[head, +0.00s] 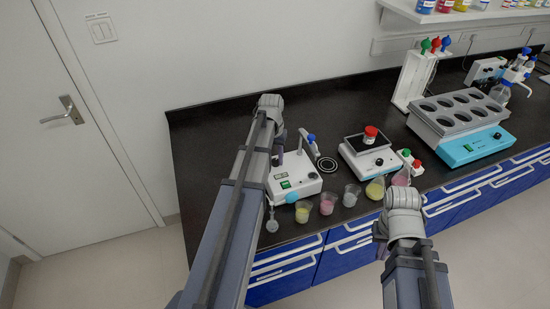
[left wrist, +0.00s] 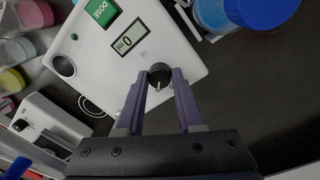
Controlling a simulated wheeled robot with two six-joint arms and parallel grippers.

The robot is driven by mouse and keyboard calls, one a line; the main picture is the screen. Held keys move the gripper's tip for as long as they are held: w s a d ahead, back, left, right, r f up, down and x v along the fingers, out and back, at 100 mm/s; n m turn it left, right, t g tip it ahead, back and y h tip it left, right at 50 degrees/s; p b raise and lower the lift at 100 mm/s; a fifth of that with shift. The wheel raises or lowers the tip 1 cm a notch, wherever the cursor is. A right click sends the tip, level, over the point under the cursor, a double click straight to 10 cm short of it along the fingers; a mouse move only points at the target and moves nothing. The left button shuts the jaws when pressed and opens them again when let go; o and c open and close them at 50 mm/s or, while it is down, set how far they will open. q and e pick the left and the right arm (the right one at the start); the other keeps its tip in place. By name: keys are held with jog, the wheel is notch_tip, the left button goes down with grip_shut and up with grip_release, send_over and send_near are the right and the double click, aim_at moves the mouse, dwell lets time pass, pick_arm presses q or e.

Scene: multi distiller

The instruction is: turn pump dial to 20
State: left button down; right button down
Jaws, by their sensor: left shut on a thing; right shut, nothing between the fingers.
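The white pump (head: 300,180) stands on the black bench in the head view, with a green button and a small display. In the left wrist view the pump (left wrist: 185,45) shows a green DOSE button (left wrist: 102,12) and a display (left wrist: 129,38) reading 0 ml. Its black dial (left wrist: 159,72) has a pale pointer mark. My left gripper (left wrist: 160,80) is shut on the dial, one purple finger on each side. In the head view the left gripper (head: 278,157) is partly hidden by my arm. My right arm is at lower right, its fingers hidden.
Beakers with coloured liquids (head: 327,204) line the bench front beside the pump. A scale (head: 370,155) with a red-capped jar stands right of it. A multi-well block (head: 458,113) is further right. The bench behind the pump is clear.

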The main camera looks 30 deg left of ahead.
aim_at(274, 160)
pick_arm(q)
jog(key=c, duration=0.5)
grip_release()
jog(key=shift+c, duration=0.2)
jog(key=shift+r, duration=0.1)
jog(key=r+p, duration=0.7)
jog(key=p, duration=0.1)
jog(key=shift+a+r, duration=0.2)
jog(key=shift+r, duration=0.15)
